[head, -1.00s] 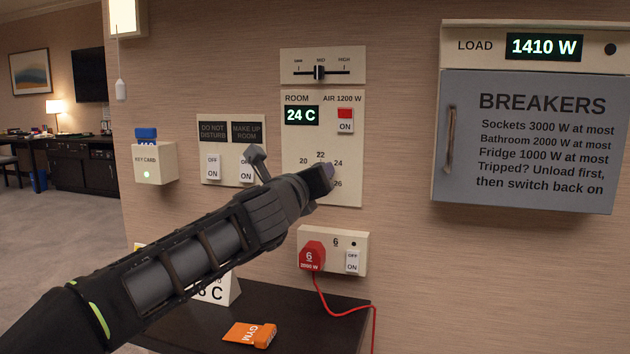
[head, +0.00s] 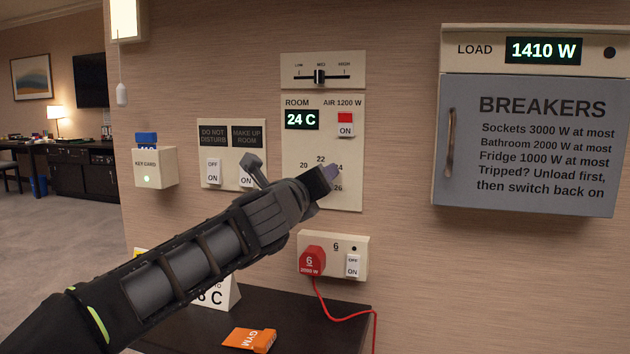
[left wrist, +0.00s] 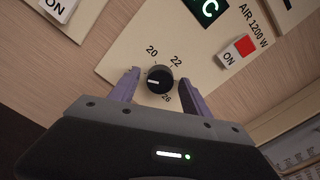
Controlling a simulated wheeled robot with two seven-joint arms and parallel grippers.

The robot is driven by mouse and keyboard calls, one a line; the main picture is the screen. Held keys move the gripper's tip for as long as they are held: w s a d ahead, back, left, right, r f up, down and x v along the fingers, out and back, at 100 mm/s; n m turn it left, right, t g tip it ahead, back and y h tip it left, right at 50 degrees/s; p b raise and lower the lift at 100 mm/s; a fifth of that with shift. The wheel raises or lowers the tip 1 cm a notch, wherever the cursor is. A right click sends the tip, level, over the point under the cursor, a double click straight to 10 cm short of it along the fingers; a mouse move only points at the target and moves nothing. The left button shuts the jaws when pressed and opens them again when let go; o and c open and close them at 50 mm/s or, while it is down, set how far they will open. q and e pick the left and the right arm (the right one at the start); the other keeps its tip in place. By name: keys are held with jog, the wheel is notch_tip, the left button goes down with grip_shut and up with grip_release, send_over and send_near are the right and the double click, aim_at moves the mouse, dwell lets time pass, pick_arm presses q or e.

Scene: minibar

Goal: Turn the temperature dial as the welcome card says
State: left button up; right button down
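The round black temperature dial (left wrist: 160,80) sits on the cream room panel (head: 345,199), which reads 24 C. In the left wrist view its white mark lies left of the knob's middle. My left gripper (left wrist: 162,92) is open, with one purple-grey finger on each side of the dial; I cannot tell if they touch it. In the head view this gripper (head: 328,177) hides the dial and part of the 24. The white welcome card (head: 226,294) stands on the dark shelf, mostly behind my left arm; only a digit and C show. My right gripper is not in view.
A fan slider (head: 320,77) sits above the panel and a red ON switch (head: 345,122) on it. Below are a socket plate (head: 349,243) with a red plug (head: 312,259) and cable. An orange GYM tag (head: 250,338) lies on the shelf (head: 310,318). The breaker box (head: 530,185) is at right.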

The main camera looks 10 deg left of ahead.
pick_arm(q)
jog(key=s, duration=0.7)
jog(key=shift+s+a, duration=0.25)
jog(key=shift+s, duration=0.15)
